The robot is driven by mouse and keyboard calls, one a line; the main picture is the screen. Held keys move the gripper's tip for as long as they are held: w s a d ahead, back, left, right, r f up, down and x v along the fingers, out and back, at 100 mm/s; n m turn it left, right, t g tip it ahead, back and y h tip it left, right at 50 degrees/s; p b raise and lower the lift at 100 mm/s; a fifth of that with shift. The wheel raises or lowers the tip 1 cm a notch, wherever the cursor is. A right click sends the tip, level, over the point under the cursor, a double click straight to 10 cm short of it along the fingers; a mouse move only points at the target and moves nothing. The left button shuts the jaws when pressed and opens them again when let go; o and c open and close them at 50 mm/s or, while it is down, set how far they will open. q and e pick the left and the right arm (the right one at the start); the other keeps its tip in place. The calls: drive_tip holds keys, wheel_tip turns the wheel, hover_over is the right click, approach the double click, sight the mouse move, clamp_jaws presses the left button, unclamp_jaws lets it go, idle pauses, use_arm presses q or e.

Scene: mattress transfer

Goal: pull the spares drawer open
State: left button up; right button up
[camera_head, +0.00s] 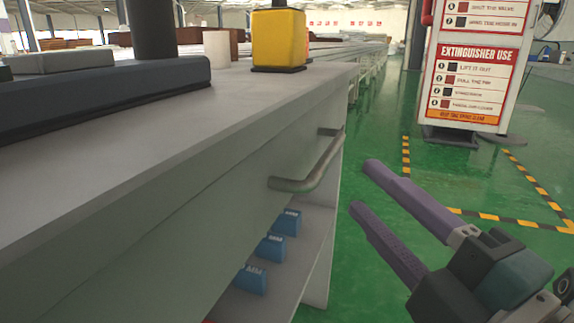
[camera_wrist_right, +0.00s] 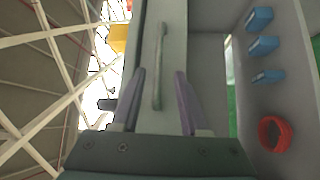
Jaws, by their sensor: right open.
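The spares drawer is the pale grey front (camera_head: 225,185) under the bench top, and it looks shut. Its metal bar handle (camera_head: 312,172) sticks out toward the aisle. My right gripper (camera_head: 366,188) is open and empty, to the right of the handle with a gap between them in the head view. In the right wrist view the handle (camera_wrist_right: 158,75) lies lengthwise between the two purple fingers of the right gripper (camera_wrist_right: 159,75), in line with the opening and not gripped. My left gripper is not in view.
The bench top (camera_head: 150,120) carries a yellow block (camera_head: 278,40) and a dark base. Blue bins (camera_head: 270,247) sit on the shelf below the drawer; a red ring (camera_wrist_right: 274,133) lies there too. An extinguisher sign (camera_head: 472,80) stands behind. Green floor beside the bench is clear.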

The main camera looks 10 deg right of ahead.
sight(329, 151)
drive_tip(key=x, duration=0.8)
drive_tip(key=shift+w+a+r, duration=0.15)
drive_tip(key=shift+w, duration=0.15)
clamp_jaws()
idle(1.0)
